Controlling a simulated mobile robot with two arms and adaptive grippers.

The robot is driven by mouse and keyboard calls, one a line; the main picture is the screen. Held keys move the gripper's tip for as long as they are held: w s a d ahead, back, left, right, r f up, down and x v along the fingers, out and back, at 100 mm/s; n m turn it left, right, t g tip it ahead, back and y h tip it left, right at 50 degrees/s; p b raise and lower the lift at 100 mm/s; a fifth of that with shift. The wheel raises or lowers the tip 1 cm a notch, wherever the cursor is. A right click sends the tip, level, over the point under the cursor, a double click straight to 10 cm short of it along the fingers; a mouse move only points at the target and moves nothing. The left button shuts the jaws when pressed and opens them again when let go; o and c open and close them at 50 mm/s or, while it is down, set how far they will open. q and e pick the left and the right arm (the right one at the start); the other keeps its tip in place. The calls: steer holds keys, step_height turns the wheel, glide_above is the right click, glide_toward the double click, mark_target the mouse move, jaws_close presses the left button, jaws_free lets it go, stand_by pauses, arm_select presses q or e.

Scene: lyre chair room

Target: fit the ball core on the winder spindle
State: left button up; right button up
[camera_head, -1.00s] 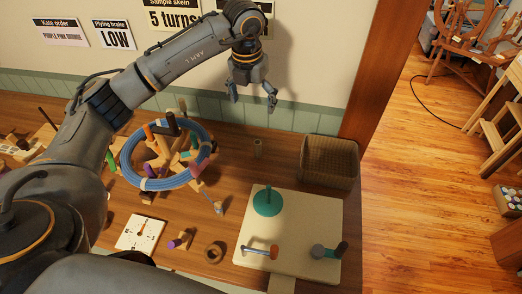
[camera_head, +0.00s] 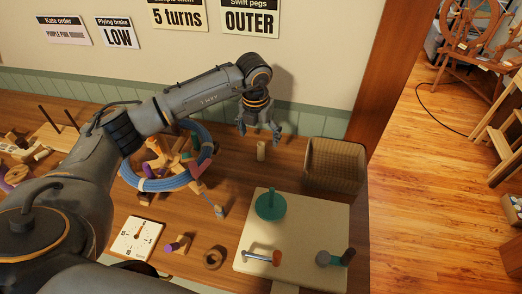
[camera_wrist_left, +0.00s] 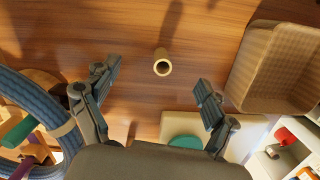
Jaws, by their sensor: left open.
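The ball core, a small tan hollow tube (camera_head: 261,154), stands upright on the table. The wrist view shows its open end (camera_wrist_left: 162,67) between and beyond my left fingers. My left gripper (camera_head: 260,134) is open and empty, above and close to the core; I see no contact. The winder has a cream base (camera_head: 228,262) at the front right. On it is a teal disc with an upright spindle (camera_head: 270,205); the spindle is bare. My right gripper is out of view.
A woven basket (camera_head: 335,166) stands right of the core. A blue yarn skein (camera_head: 158,186) around a wooden swift is on the left, partly behind my arm. Table between core and winder is clear.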

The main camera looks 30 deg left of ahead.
mark_target(261, 152)
arm_select(q)
steer(key=f, duration=0.2)
steer(key=f+p, duration=0.1)
steer(key=f, duration=0.2)
steer(key=shift+w+d+f, duration=0.1)
steer(key=shift+w+d, duration=0.1)
steer(key=c, duration=0.9)
